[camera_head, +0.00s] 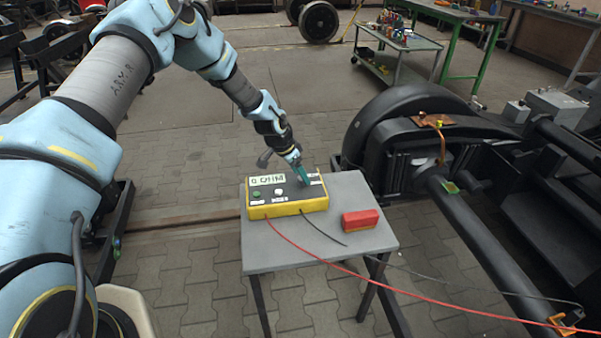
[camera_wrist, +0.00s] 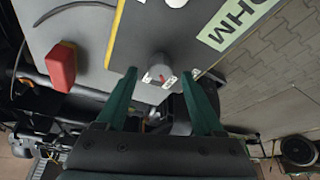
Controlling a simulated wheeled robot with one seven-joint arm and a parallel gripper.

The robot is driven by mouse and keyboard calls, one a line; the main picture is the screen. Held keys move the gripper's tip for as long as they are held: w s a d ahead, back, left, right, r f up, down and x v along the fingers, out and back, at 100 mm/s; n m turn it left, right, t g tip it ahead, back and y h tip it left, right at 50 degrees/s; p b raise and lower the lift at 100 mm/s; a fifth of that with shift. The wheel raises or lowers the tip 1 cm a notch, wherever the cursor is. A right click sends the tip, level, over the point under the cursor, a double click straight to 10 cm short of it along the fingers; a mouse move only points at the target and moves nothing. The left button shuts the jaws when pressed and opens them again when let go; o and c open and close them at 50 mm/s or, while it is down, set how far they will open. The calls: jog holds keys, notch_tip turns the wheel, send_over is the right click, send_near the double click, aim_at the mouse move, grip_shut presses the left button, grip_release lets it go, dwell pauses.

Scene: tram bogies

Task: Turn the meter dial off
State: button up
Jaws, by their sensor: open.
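The meter (camera_head: 287,209) is a yellow box with a dark top and a pale label reading OHM. It lies on a small grey table (camera_head: 262,262). In the wrist view its dark top (camera_wrist: 180,30) carries a grey round dial (camera_wrist: 159,66) with a small red mark and white labels beside it. My gripper (camera_head: 303,178) points down at the right part of the meter's top. In the wrist view my gripper (camera_wrist: 159,74) is open, with one green finger on each side of the dial. I cannot tell whether the fingers touch it. In the head view my gripper hides the dial.
A red block (camera_head: 360,219) sits on the table right of the meter; it also shows in the wrist view (camera_wrist: 61,67). Paved floor lies clear left of the table.

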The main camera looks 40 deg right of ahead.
jog(key=shift+d+f, duration=0.25)
jog(key=shift+f, duration=0.4)
jog(key=shift+c, duration=0.3)
grip_shut()
